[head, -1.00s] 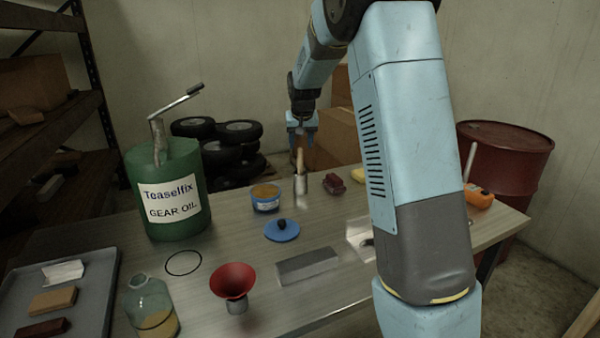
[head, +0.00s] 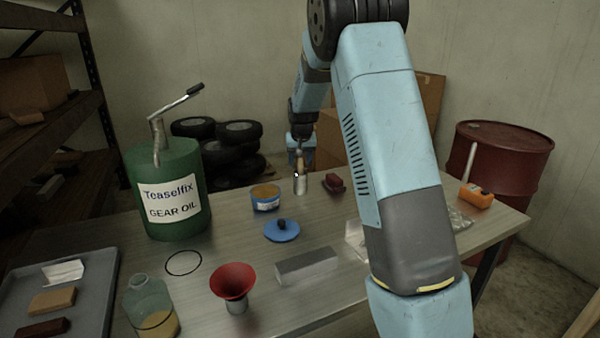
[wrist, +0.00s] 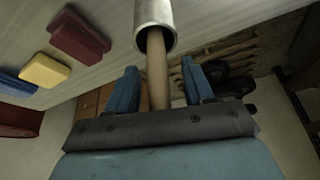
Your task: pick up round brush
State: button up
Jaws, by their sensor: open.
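The round brush shows as a wooden handle (wrist: 156,72) rising upright out of a metal cup (head: 300,185) on the workbench. Its bristle end is hidden inside the cup. My gripper (head: 301,152) is above the cup, pointing down, around the upper part of the handle. In the wrist view, the two blue fingers (wrist: 160,86) stand apart on either side of the handle, with gaps showing on both sides. The cup's rim (wrist: 156,40) lies beyond the fingertips.
A dark red block (head: 333,183) lies right of the cup. A blue-labelled tin (head: 265,198) and a blue lid (head: 282,230) stand to its left and front. A green oil can (head: 170,190) is farther left. A yellow block (wrist: 45,70) shows in the wrist view.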

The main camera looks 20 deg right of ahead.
jog(key=shift+c, duration=0.4)
grip_shut()
